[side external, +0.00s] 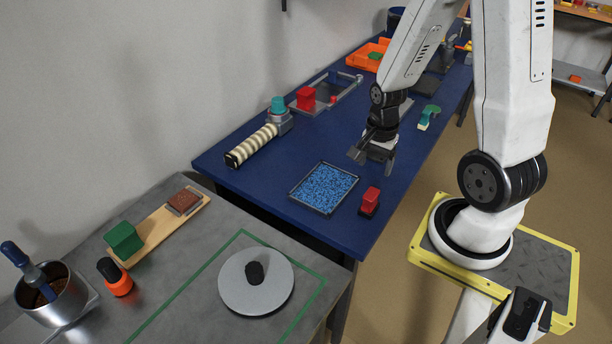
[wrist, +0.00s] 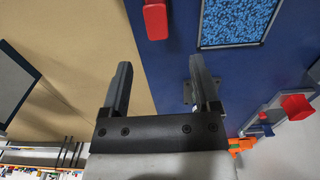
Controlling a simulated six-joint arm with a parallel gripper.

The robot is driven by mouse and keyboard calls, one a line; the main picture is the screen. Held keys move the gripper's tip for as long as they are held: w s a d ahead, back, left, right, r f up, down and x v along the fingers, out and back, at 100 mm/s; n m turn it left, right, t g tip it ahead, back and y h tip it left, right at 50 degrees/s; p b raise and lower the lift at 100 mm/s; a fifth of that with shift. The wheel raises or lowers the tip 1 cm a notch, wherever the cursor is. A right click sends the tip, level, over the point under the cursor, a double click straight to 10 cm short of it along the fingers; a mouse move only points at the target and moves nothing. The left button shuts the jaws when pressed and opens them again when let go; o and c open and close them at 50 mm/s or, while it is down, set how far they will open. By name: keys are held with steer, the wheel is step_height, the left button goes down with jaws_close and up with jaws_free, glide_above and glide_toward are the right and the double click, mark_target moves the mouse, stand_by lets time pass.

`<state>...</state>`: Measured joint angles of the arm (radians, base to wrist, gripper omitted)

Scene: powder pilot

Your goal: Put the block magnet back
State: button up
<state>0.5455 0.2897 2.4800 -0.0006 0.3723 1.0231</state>
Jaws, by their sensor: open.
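A small red block with a dark base (side external: 370,198), which looks like the block magnet, stands on the blue table just right of the blue-filled tray (side external: 293,195). In the wrist view the red block (wrist: 156,20) shows at the top, beyond my fingertips, and the blue-filled tray (wrist: 202,22) is to its right. My gripper (side external: 374,160) is open and empty above the blue table, behind the red block and tray in the side view. In the wrist view my gripper (wrist: 160,66) shows two spread fingers with nothing between them.
Another red block (side external: 306,97) sits by a grey frame further back. A striped cylinder (side external: 252,145) lies near the wall, and a green-topped item (side external: 428,115) is on the right. The grey bench (side external: 190,255) holds a round disc (side external: 238,290), a green block (side external: 123,240) and a pot (side external: 52,312).

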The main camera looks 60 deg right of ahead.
steer(key=w+a+r+n+t, duration=0.1)
steer(key=w+a+r+n, duration=0.1)
steer(key=a+n, duration=0.5)
steer(key=w+a+r+n+t, duration=0.1)
steer(key=w+a+r+n, duration=0.2)
steer(key=a+n, duration=0.4)
steer(key=r+n, duration=0.1)
steer(key=n, duration=0.3)
steer(key=shift+r+t, duration=0.25)
steer(key=shift+t, duration=0.05)
steer(key=shift+w, duration=0.1)
steer(key=shift+o, duration=1.1)
